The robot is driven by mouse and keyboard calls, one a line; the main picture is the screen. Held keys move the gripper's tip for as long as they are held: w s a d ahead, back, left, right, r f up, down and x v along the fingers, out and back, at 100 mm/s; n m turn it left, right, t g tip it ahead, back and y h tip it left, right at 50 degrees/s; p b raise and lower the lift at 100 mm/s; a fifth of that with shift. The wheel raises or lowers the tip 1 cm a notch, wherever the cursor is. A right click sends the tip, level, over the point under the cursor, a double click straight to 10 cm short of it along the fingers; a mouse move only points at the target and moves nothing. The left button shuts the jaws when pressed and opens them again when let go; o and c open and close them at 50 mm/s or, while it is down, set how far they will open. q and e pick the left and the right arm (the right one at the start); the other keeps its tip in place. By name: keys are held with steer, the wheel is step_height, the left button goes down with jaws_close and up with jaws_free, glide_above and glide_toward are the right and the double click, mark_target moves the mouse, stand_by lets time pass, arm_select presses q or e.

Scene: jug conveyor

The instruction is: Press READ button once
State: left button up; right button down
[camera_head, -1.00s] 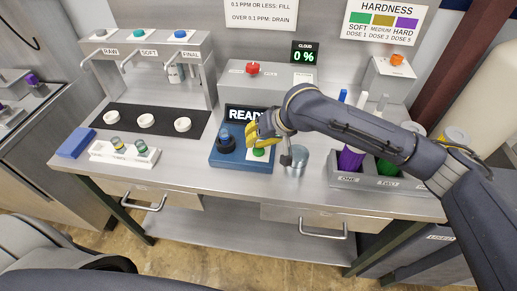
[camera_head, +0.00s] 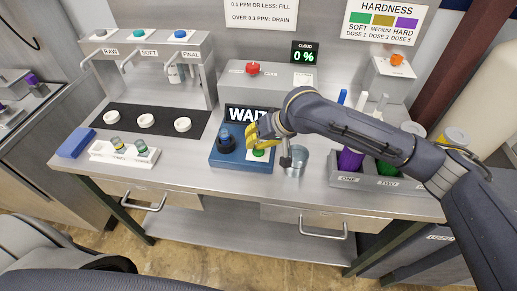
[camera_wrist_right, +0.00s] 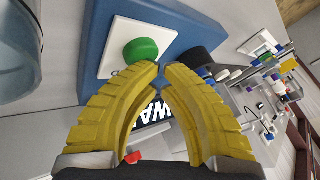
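The green button (camera_head: 259,152) sits on a white plate on the blue reader box (camera_head: 228,158). It also shows in the right wrist view (camera_wrist_right: 141,50), with the plate's lettering mostly hidden. The black display (camera_head: 241,114) behind the box reads "WAIT", its right end covered by my right gripper. My right gripper (camera_head: 251,140) has yellow fingers. In the wrist view its fingertips (camera_wrist_right: 161,67) come together with nothing between them, right beside the button; I cannot tell whether they touch it. My left gripper is not in view.
A dark round-topped vial (camera_head: 225,139) stands in the box's left part. A clear glass beaker (camera_head: 296,161) stands close right of the box. A grey bin (camera_head: 375,182) with coloured scoops is farther right. A white rack (camera_head: 124,153) and blue block (camera_head: 76,142) lie left.

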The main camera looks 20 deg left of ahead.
stand_by(0.6)
steer(key=shift+r, duration=0.75)
steer(key=shift+r, duration=2.5)
